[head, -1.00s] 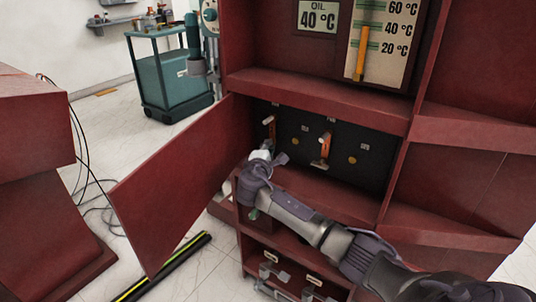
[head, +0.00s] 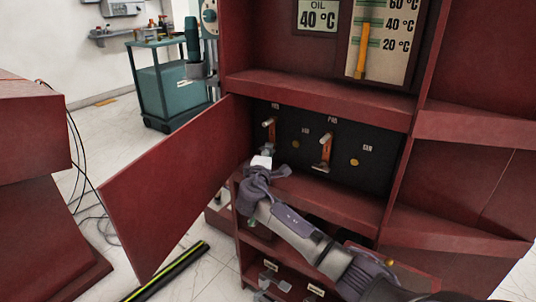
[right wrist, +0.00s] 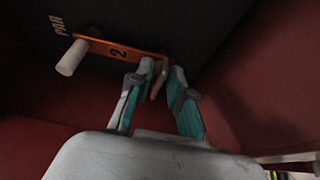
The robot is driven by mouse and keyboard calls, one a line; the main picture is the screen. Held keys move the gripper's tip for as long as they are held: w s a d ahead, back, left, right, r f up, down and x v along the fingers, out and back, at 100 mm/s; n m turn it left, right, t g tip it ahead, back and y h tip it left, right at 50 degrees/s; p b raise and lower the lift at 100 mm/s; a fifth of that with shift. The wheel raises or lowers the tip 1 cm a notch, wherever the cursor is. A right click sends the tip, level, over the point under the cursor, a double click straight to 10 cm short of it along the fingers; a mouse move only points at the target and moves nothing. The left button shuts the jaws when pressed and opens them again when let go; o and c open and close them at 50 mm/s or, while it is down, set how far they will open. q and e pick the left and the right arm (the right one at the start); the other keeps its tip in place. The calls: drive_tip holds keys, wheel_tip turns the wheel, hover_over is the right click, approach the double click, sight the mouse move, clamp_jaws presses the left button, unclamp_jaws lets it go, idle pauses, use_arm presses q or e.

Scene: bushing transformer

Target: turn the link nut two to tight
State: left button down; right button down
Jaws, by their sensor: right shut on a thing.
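An orange link bar (right wrist: 115,48) marked "2" sits on the dark panel in the right wrist view, with a pale post (right wrist: 71,58) at its left end. In the head view this link (head: 270,129) is the left one of two on the panel. My right gripper (right wrist: 163,74) has its fingertips closed around a small tan winged piece (right wrist: 158,80), link nut two, at the bar's right end. In the head view the right gripper (head: 264,155) is just below the link and its wrist hides the nut. My left gripper is not in view.
A second orange link (head: 325,150) stands to the right on the panel (head: 378,162). The open red door (head: 178,180) is close to the left of my right arm. A red shelf edge (head: 318,92) runs above, and a lower compartment with latches (head: 275,283) lies below.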

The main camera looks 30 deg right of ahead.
drive_tip(key=shift+f, duration=0.1)
drive_tip(key=c, duration=1.3)
unclamp_jaws()
drive_tip(key=v, duration=1.2)
